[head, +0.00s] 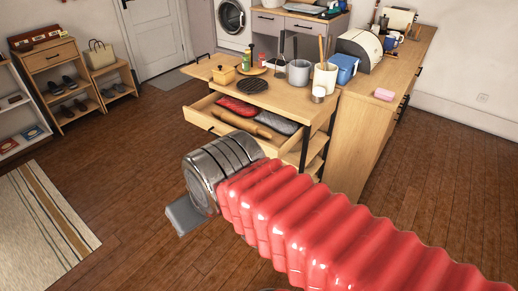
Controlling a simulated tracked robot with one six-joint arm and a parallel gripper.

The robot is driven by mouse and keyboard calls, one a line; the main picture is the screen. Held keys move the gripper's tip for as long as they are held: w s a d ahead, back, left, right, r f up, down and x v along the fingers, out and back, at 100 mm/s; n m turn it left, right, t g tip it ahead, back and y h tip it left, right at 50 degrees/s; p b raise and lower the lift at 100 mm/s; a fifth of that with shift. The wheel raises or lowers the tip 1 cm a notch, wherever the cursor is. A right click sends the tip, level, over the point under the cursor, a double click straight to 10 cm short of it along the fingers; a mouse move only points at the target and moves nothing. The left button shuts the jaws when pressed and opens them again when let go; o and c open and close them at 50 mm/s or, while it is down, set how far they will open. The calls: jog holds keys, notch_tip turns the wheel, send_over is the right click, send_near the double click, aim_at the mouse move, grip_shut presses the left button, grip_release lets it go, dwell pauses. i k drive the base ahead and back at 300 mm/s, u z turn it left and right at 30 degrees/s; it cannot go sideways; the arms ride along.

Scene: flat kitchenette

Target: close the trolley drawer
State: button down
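The trolley (290,97) is a wooden cart with a dark frame, standing in the upper middle of the head view. Its drawer (198,116) is pulled out towards the left front. A rolling pin, a red cloth item and a grey one lie in the drawer. My red ribbed arm comes in from the lower right and ends in a metal wrist. My gripper (185,216) shows only as a grey flat part below the wrist, in front of the drawer and apart from it. Its fingers are mostly hidden, so I cannot tell its opening.
A shoe shelf (62,80) is at the left, and a striped rug (45,225) lies at lower left. The wooden floor between is clear.

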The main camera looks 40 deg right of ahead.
aim_at(199, 114)
jog(key=u, duration=0.15)
jog(key=i, duration=1.1)
jog(key=u, duration=0.6)
